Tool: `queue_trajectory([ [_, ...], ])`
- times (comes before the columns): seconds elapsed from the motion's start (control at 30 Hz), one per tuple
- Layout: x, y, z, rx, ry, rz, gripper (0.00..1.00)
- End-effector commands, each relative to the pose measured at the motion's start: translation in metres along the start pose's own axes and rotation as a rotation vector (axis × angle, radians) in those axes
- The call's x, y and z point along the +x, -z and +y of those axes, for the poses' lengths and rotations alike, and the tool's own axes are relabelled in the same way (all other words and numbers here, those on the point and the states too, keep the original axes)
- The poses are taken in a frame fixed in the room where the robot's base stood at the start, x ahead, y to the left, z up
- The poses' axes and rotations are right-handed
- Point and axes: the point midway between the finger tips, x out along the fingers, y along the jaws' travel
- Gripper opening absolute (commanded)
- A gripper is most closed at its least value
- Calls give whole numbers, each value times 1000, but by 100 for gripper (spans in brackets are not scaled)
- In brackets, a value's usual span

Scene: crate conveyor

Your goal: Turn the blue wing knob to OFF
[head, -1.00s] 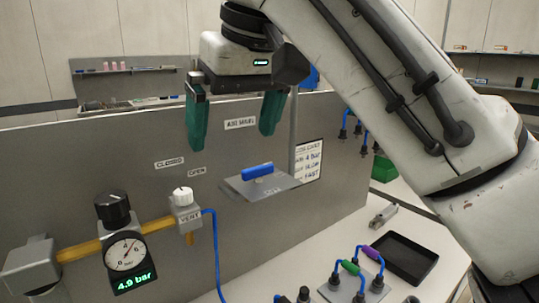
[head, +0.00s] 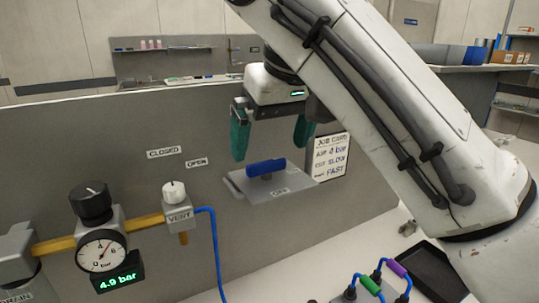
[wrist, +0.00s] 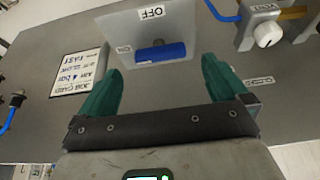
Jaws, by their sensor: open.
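The blue wing knob (head: 266,168) sits on a tilted grey plate (head: 300,184) on the grey panel. Its wing lies roughly sideways in the head view. In the wrist view the knob (wrist: 160,53) lies across the picture, with an OFF label (wrist: 151,12) above it and a small ON label (wrist: 124,49) at its left end. My gripper (head: 270,150) is open, its green fingers pointing down just above the knob, one toward each end. In the wrist view the fingers (wrist: 163,72) appear either side of the knob, with nothing between them. I cannot see contact.
Left of the knob are a white VENT knob (head: 174,192), a black knob (head: 91,202) and a pressure gauge (head: 101,251) with a 4.9 bar display. A job card (head: 331,157) hangs to the right. A black tray (head: 430,272) and coloured-handled fittings (head: 372,285) lie on the bench.

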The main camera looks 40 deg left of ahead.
Motion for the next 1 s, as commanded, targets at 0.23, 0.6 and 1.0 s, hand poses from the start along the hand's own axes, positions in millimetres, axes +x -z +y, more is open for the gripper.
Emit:
queue_trajectory([
  [0.23, 32, 0, 1, 1, -1, -1, 100],
  [0.6, 39, 0, 0, 0, -1, 1, 100],
  [1.0, 38, 0, 0, 0, -1, 1, 66],
])
